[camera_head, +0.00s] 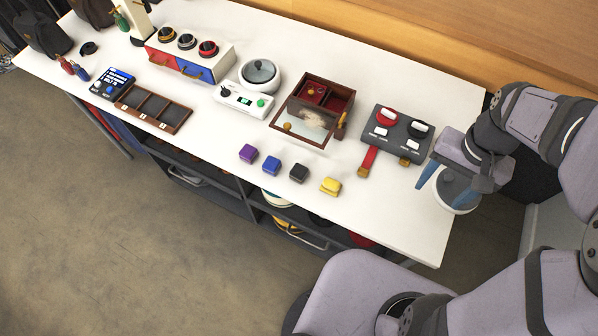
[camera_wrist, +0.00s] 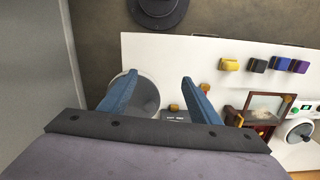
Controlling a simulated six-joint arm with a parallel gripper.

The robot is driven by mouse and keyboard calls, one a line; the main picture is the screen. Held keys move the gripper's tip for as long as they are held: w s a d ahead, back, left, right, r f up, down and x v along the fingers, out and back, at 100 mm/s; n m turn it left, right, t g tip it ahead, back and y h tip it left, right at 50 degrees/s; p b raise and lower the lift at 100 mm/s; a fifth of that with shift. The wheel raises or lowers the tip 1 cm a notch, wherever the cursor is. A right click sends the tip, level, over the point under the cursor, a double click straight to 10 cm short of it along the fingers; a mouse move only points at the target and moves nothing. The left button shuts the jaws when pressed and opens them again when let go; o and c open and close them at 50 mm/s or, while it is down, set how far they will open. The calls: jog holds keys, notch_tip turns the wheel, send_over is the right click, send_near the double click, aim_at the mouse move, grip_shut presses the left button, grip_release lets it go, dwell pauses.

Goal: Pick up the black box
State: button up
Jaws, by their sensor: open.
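The black box (camera_head: 299,172) is a small dark cube on the white table near its front edge, between a blue cube (camera_head: 271,165) and a yellow block (camera_head: 330,186). A purple cube (camera_head: 248,153) is further left in the same row. In the wrist view the black box (camera_wrist: 258,65) lies in the upper right, beside the yellow block (camera_wrist: 229,64). My gripper (camera_head: 450,194) is open and empty at the table's right end, well to the right of the black box. Its blue fingers (camera_wrist: 158,88) are spread apart over a round grey-topped thing (camera_wrist: 146,97).
Behind the row stands an open wooden box with a mirrored lid (camera_head: 305,122). A white scale (camera_head: 243,101) and a compartment tray (camera_head: 153,107) are further left. Table space before the row is clear.

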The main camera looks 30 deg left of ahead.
jog(key=w+a+r, duration=0.1)
jog(key=w+a, duration=0.3)
jog(key=g+b, duration=0.4)
jog(key=b, duration=0.5)
send_near(300, 169)
jog(key=f, duration=0.2)
jog(key=shift+s+p+x, duration=0.2)
jog(key=shift+p+x, duration=0.2)
jog(key=shift+x, duration=1.45)
jog(key=shift+s+p+x, duration=0.2)
jog(key=shift+p+x, duration=0.15)
jog(key=shift+x, duration=1.45)
jog(key=shift+r, duration=0.15)
jog(key=c, duration=1.1)
jog(key=shift+r, duration=0.1)
